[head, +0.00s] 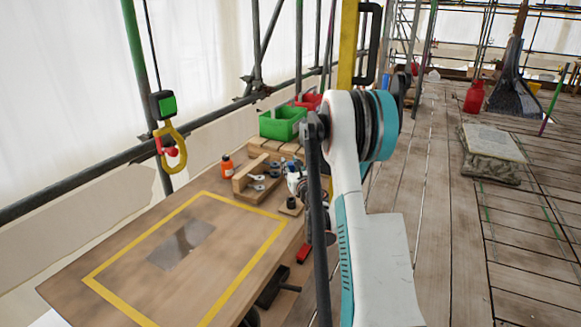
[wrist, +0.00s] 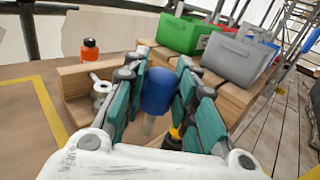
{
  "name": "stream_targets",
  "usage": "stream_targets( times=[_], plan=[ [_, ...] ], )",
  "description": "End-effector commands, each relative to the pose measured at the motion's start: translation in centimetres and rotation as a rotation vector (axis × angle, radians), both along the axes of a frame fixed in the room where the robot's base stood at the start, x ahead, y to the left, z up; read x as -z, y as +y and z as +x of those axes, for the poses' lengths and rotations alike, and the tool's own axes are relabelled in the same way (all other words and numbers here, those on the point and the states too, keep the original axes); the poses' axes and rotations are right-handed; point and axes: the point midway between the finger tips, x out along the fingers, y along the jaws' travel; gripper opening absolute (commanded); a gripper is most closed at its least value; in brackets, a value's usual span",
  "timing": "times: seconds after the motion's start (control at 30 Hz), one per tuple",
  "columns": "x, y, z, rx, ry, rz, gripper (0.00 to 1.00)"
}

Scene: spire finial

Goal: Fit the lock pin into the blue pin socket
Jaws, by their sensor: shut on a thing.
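My gripper (wrist: 160,72) has its teal fingers on either side of a blue, rounded thing with a grey-brown shaft below it. It looks like the lock pin (wrist: 158,92), and the fingers are shut on it, blue end uppermost in the wrist view. Its lower end is partly hidden by the fingers and my wrist. In the head view the gripper is mostly hidden behind my arm at the bench's right end. I cannot make out a blue pin socket in either view. A small wooden block with a dark round fitting (head: 291,205) stands at the bench edge.
A wooden rack (head: 243,183) with metal parts and an orange bottle (head: 227,166) stand near the gripper. Green (wrist: 190,34) and grey (wrist: 238,60) bins sit behind. The yellow-taped bench area (head: 145,286) is mostly clear. A stone block (head: 491,150) stands on the deck.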

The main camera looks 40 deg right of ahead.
Motion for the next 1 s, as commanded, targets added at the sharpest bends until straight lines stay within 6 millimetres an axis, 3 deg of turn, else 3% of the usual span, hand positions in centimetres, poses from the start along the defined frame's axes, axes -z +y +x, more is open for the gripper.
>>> stream_targets(
  times=[0.27,0.73,1.0],
  plan=[
    [1.2,-0.2,-0.1,0.005,-0.001,0.002,0.01],
    [5.2,-0.1,-0.1,0.002,0.000,0.001,0.01],
    [5.8,-0.1,-0.1,0.002,0.000,0.001,0.01]
  ],
)
